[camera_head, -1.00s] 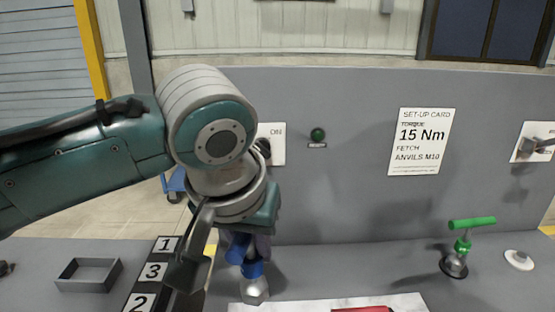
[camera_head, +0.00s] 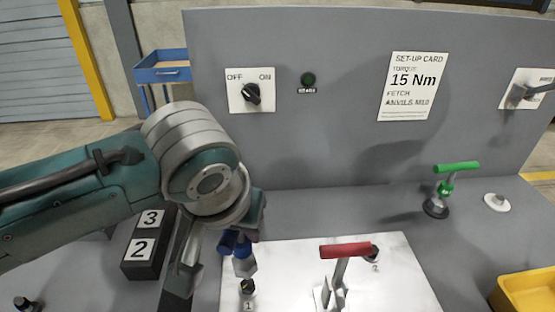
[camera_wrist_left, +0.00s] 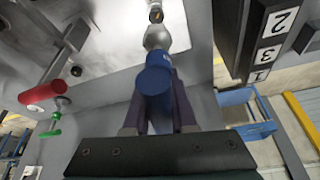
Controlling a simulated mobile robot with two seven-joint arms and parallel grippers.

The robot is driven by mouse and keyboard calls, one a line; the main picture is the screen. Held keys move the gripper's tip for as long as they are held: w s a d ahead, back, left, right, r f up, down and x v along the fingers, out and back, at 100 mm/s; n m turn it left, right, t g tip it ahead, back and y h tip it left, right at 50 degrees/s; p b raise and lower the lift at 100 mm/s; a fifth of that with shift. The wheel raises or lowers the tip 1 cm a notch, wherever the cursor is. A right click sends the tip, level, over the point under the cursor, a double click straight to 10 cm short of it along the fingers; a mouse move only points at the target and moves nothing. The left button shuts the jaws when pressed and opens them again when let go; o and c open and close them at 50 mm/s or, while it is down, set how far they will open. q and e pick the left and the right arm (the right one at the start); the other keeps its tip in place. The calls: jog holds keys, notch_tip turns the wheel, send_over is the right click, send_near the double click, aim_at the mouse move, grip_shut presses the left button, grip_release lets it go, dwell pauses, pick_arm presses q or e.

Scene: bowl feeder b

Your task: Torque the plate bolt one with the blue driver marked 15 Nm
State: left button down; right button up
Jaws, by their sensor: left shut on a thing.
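The blue driver (camera_head: 243,262) hangs upright, socket down, over the left part of the white plate (camera_head: 290,258). My left gripper (camera_head: 236,236) is shut on its blue body; the wrist view also shows the driver (camera_wrist_left: 154,80) between the two dark fingers (camera_wrist_left: 158,108). Plate bolt one (camera_head: 248,288), dark and with a label 1 beside it, is just below the grey socket. In the wrist view the bolt (camera_wrist_left: 156,14) lies just beyond the socket; I cannot tell whether they touch. The 15 Nm marking is not readable on the driver. My right gripper is not in view.
A red-handled clamp (camera_head: 345,251) stands on the plate, with bolt two (camera_head: 373,253) behind it. A numbered black block (camera_head: 148,245) is left of the plate. The set-up card (camera_head: 413,86) reads 15 Nm.

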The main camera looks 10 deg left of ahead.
aim_at(246, 256)
pick_arm(q)
jog(key=shift+f+b, duration=1.25)
jog(key=shift+f, duration=1)
jog(key=shift+p, duration=0.45)
jog(key=shift+f+b, duration=0.7)
jog(key=shift+f, duration=0.25)
jog(key=shift+r+m+h+p, duration=0.1)
jog(key=shift+m+h+p, duration=0.2)
jog(key=shift+m, duration=0.4)
jog(key=shift+d+m, duration=0.1)
jog(key=shift+m, duration=0.4)
jog(key=shift+m+h, duration=0.4)
jog(key=shift+m, duration=0.1)
jog(key=shift+d+m+h, duration=0.1)
jog(key=shift+m+h, duration=0.2)
jog(key=shift+m, duration=0.4)
